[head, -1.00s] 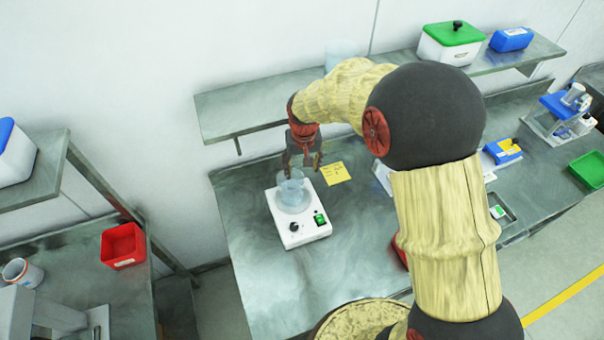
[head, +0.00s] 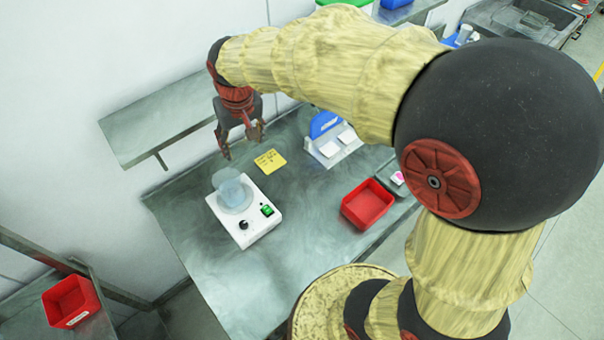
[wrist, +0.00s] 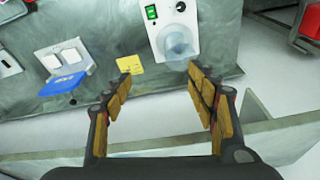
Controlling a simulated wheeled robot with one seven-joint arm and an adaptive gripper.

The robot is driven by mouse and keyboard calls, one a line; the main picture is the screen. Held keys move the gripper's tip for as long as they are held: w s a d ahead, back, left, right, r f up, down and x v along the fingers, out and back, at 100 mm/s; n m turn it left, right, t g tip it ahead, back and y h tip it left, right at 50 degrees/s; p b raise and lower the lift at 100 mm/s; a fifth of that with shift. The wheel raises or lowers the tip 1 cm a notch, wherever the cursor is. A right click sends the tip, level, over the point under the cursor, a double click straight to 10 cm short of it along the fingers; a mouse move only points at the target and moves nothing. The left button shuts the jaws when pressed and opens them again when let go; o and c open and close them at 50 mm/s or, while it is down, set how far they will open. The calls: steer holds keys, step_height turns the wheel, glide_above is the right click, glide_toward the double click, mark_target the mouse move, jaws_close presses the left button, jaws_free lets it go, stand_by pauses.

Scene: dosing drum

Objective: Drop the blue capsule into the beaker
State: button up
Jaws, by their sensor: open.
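The clear beaker (head: 229,184) stands upright on a white stirrer plate (head: 245,232) with a black knob and a green switch. The beaker also shows in the wrist view (wrist: 180,46), beyond my fingertips. My gripper (head: 241,147) is open, raised above and behind the beaker and apart from it. In the wrist view the space between my fingers (wrist: 160,80) is empty. I cannot make out the blue capsule in any view; the beaker's contents are too blurred to tell.
A yellow note (head: 270,160) lies beside the stirrer plate. A blue and white holder (head: 330,140) and a red bin (head: 367,204) stand to the right on the bench. A wall shelf (head: 160,118) is close behind my gripper. The front of the bench is clear.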

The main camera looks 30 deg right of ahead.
steer(key=s+d+r+t, duration=0.1)
steer(key=s+d+r, duration=0.1)
steer(key=s, duration=0.5)
steer(key=s+d+r+t, duration=0.1)
steer(key=s+d+r, duration=0.1)
steer(key=s, duration=0.5)
steer(key=s+d+r+t, duration=0.1)
steer(key=s+r, duration=0.2)
steer(key=s, duration=0.4)
steer(key=shift+s+d+r, duration=0.35)
steer(key=shift+s+d, duration=0.05)
step_height(320, 180, down, 16)
steer(key=b, duration=1.6)
